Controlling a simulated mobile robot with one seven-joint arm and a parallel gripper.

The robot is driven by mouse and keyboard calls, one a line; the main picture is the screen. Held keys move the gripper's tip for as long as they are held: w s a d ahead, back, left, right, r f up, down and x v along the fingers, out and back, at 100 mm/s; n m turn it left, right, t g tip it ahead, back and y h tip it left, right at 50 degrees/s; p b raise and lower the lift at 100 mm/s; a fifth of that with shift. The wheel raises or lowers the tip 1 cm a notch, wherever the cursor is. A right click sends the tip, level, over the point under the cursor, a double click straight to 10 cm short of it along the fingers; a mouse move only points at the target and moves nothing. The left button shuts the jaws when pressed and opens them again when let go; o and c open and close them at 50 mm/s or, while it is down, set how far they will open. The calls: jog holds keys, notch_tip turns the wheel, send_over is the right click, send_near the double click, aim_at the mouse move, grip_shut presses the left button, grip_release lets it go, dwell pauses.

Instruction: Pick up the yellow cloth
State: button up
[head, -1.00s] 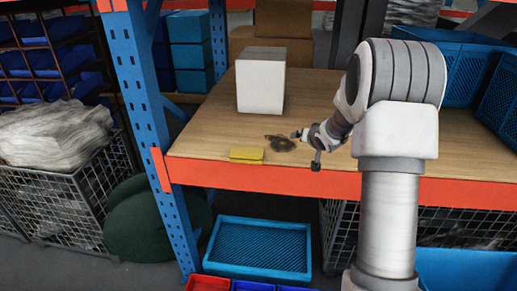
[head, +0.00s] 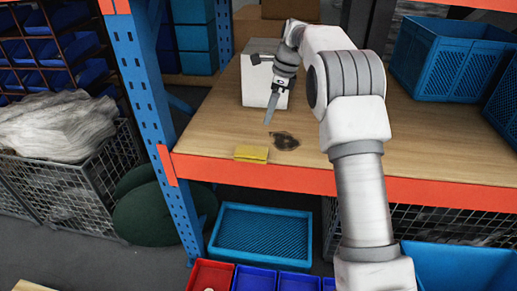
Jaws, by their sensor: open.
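The yellow cloth (head: 251,153) lies flat and folded on the wooden shelf (head: 210,135), close to its orange front edge. My gripper (head: 263,90) is above the shelf, in front of the white box in the picture and higher up than the cloth. Its fingers are spread apart, one pointing down toward the shelf and one at the upper left. Nothing is between them, and it is apart from the cloth. A dark stain (head: 285,141) lies on the shelf just right of the cloth.
A white box (head: 257,98) stands on the shelf behind my gripper. Blue crates (head: 450,60) stand at the right. A blue rack upright (head: 150,110) rises left of the cloth. Below the shelf are a blue tray (head: 262,238) and red and blue bins. The shelf around the cloth is mostly clear.

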send_over(252, 150)
jog(key=d, duration=0.2)
jog(key=f, duration=1)
jog(key=shift+s+d+f, duration=0.1)
jog(key=shift+s+f, duration=0.05)
jog(key=shift+s, duration=0.15)
jog(key=shift+a+p+x, duration=0.1)
jog(key=shift+p+x, duration=0.05)
jog(key=shift+x, duration=1.45)
jog(key=shift+a+p+x, duration=0.15)
jog(key=shift+x, duration=1.4)
jog(key=c, duration=1.1)
jog(key=shift+w, duration=0.1)
